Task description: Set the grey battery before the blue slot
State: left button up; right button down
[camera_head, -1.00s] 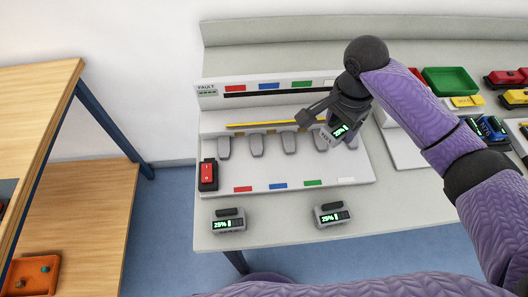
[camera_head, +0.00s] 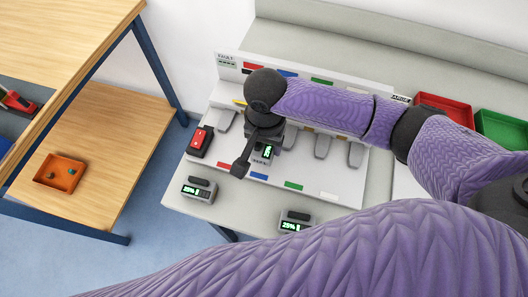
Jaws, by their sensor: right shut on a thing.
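A grey battery (camera_head: 267,153) with a small green display is in my right gripper (camera_head: 256,152), which is shut on it. The gripper holds it over the white charger, above and just behind the blue front mark (camera_head: 259,176). Another blue mark (camera_head: 287,74) shows on the back panel, partly covered by my wrist. The blue slot itself is mostly hidden behind the gripper, so I cannot tell whether the battery touches the charger. Two more grey batteries, one at left (camera_head: 200,189) and one at right (camera_head: 294,221), stand on the table front, both reading 25%. My left gripper is not in view.
Grey contacts (camera_head: 323,146) stand right of my gripper. Red (camera_head: 444,109) and green (camera_head: 502,129) trays lie at the right. A wooden shelf with an orange tray (camera_head: 60,173) stands left. My arm covers the lower right.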

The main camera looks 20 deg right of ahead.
aim_at(265, 153)
notch_tip(265, 153, down, 4)
jog(key=shift+r+b, duration=0.25)
jog(key=shift+b, duration=0.25)
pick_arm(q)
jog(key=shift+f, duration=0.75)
pick_arm(e)
grip_release()
jog(key=shift+f, duration=0.1)
notch_tip(265, 153, up, 12)
jog(key=p, duration=0.5)
jog(key=shift+f, duration=0.25)
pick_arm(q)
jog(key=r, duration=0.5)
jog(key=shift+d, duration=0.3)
pick_arm(e)
jog(key=shift+r, duration=0.45)
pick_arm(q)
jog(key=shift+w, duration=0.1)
